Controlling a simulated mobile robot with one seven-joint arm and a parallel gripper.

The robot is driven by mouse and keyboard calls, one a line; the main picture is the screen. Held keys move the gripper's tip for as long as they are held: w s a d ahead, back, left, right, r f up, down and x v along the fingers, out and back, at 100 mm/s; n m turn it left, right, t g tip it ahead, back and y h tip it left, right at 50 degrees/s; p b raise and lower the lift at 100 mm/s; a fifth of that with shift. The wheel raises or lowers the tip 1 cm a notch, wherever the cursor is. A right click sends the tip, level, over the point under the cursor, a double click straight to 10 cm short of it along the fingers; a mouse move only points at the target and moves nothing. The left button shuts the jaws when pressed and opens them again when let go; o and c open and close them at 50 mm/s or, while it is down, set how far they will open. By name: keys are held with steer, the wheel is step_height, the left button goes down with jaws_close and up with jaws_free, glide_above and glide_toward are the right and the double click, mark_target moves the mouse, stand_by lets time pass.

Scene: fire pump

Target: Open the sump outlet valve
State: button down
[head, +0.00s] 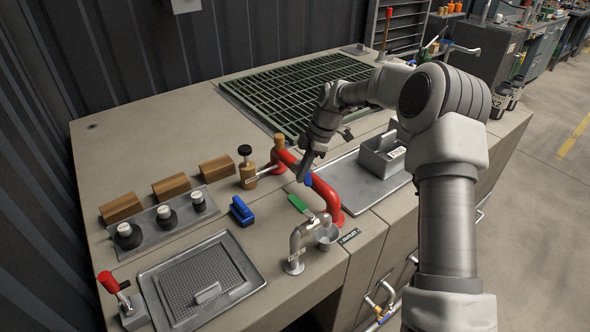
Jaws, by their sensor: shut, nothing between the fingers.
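A bent red pipe (326,192) stands on the bench, with a small blue part (308,180) on it. A green lever (299,203) lies just in front of the pipe, near a grey curved spout (298,241). A brass valve with a black knob (245,151) stands at the pipe's left end. I cannot read a label that tells which of these is the sump outlet valve. My gripper (302,176) is shut and empty, pointing down at the red pipe beside the blue part. I cannot tell whether it touches; it hides some of the pipe.
A green grating (305,90) is set in the bench behind. A grey tray (355,190) with a metal box (382,155) lies to the right. Black knobs on a plate (163,214), a blue block (241,211), a red-handled lever (109,282) and a mesh tray (200,280) are at left.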

steer(key=d+n, duration=0.1)
steer(key=n, duration=0.1)
steer(key=d+n+g+p, duration=0.1)
steer(key=n, duration=0.1)
steer(key=shift+w+d, duration=0.1)
steer(key=shift+d, duration=0.1)
steer(key=shift+w+d+p, duration=0.15)
steer(key=shift+d+p, duration=0.15)
steer(key=shift+d, duration=0.25)
steer(key=shift+s+a, duration=0.25)
steer(key=shift+a, duration=0.3)
step_height(320, 180, up, 10)
steer(key=shift+d+f, duration=0.2)
steer(key=shift+f, duration=0.05)
stand_by(0.3)
